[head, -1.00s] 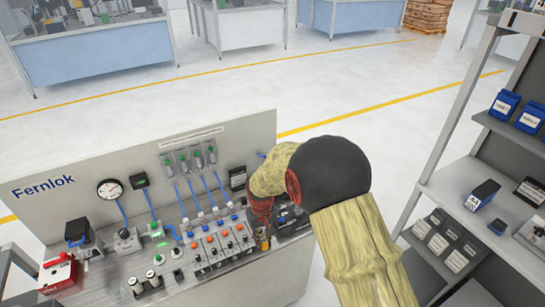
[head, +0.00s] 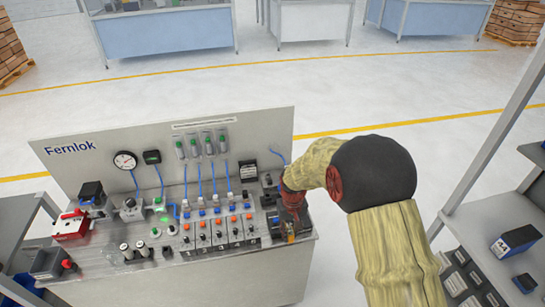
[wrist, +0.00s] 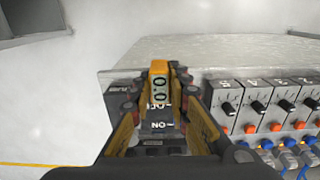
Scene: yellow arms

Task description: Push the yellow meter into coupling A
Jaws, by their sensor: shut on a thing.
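I cannot tell whether the meter touches the bench. No coupling lettered A can be read; two round upright fittings (head: 127,251) stand at the bench's front left.
The grey Fernlok bench (head: 210,270) has a row of valve modules with black knobs and orange buttons (wrist: 273,127) right beside my gripper in the wrist view. A gauge (head: 125,160) is on the back panel. A shelf rack (head: 480,195) stands at right.

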